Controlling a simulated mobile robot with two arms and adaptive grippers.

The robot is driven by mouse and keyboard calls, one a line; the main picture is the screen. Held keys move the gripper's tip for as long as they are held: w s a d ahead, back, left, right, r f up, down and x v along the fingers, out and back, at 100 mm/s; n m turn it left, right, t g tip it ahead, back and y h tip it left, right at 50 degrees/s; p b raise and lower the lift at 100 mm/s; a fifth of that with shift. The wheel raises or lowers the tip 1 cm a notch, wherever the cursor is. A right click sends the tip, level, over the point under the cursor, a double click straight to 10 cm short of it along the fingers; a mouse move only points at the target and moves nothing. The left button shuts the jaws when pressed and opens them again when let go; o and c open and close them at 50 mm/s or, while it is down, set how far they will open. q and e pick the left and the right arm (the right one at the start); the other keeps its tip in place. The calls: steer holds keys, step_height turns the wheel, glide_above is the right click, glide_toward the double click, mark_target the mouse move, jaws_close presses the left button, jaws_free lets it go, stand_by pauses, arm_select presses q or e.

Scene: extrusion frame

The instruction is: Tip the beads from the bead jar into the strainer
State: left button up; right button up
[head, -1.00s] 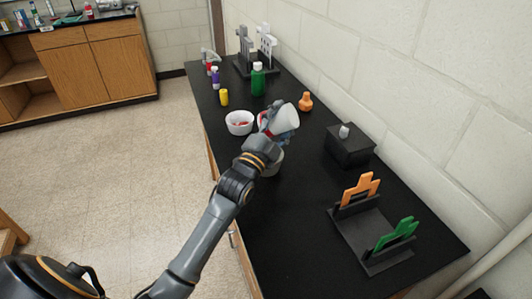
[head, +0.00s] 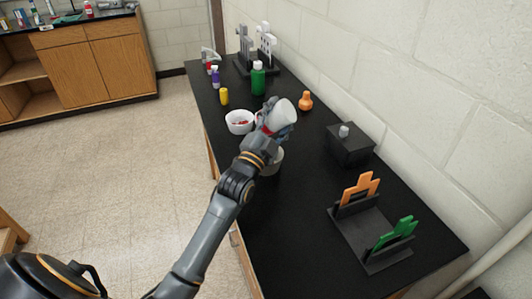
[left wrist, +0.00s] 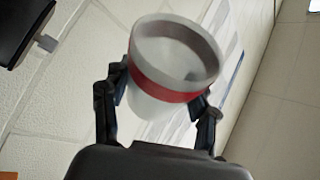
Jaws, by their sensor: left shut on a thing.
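My left gripper (head: 268,122) is shut on the bead jar (head: 285,113), a white jar with a red band. The jar is tilted steeply, its pale end up and to the right, its banded end lower left. In the left wrist view the jar (left wrist: 170,60) sits between both fingers (left wrist: 158,108), its open mouth showing a mostly bare grey inside with a small dark speck. A white bowl (head: 232,128), likely the strainer, stands just left of the jar with small red pieces in it. My right gripper is not in view.
A grey round container (head: 277,160) is partly hidden under my left arm. An orange bottle (head: 305,101), green bottle (head: 258,80), yellow bottle (head: 224,97) and dark box (head: 350,147) stand nearby. A black rack (head: 370,235) is at the front right.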

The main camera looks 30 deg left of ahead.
arm_select(q)
steer(key=shift+s+a+r+n+t+y, duration=0.15)
steer(key=shift+a+n+y, duration=0.25)
steer(key=shift+n, duration=0.45)
steer(key=shift+a+n+t+y, duration=0.15)
steer(key=shift+a+n+y, duration=0.2)
steer(key=shift+n, duration=0.5)
steer(key=shift+r+n+y, duration=0.25)
steer(key=shift+n, duration=0.05)
steer(key=shift+s+a+r+n+y+p, duration=0.1)
steer(key=shift+a+r+n+y+p, duration=0.3)
steer(key=shift+r+n+p, duration=0.4)
steer(key=shift+a+f+n, duration=0.1)
steer(key=shift+f+n, duration=0.3)
steer(key=shift+f, duration=0.05)
steer(key=shift+s+a+f+n+y+b, duration=0.1)
steer(key=shift+a+f+n+y+b, duration=0.25)
steer(key=shift+f+n+y+b, duration=0.4)
steer(key=f+n+y+b, duration=0.1)
steer(key=a+f+n, duration=0.1)
steer(key=f+n, duration=0.1)
steer(key=shift+s+y+b, duration=0.15)
steer(key=shift+y+b, duration=0.2)
stand_by(0.4)
steer(key=shift+r, duration=0.15)
stand_by(0.5)
